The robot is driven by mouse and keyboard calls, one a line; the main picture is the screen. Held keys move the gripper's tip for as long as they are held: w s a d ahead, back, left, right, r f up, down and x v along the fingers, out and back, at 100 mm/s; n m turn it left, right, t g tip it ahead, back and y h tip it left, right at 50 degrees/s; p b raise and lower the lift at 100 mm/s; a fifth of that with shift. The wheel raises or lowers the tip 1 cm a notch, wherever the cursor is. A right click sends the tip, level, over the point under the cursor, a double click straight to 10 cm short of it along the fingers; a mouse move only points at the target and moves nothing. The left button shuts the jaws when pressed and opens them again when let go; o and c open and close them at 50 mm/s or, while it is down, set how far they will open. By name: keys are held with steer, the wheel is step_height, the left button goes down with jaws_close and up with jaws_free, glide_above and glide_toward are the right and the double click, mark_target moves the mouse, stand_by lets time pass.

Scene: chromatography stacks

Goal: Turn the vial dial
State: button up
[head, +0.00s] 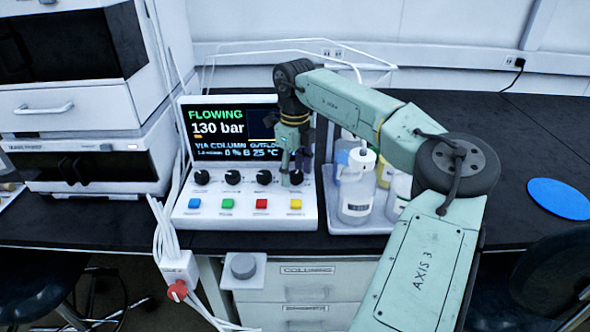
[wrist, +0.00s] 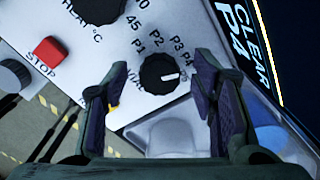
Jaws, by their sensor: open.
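The vial dial (wrist: 160,73) is a black round knob with a white pointer mark, in the middle of the wrist view. Labels around it read VIAL, P1, P2, P3 and P4, and the mark points to the right, below P4. In the head view the dial (head: 296,178) is the rightmost knob on the white console (head: 190,215), partly hidden by my gripper (head: 291,165). In the wrist view my gripper (wrist: 150,88) is open, with one finger to each side of the dial and nothing held. I cannot tell whether a finger touches it.
Other knobs (head: 232,177) stand left of the dial, with coloured buttons (head: 228,204) below. The console screen (head: 225,130) reads FLOWING, 130 bar. Bottles (head: 354,190) stand in a tray close to the right. The bench farther right (head: 530,130) is mostly clear.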

mark_target(295, 174)
step_height(295, 174, up, 12)
stand_by(0.6)
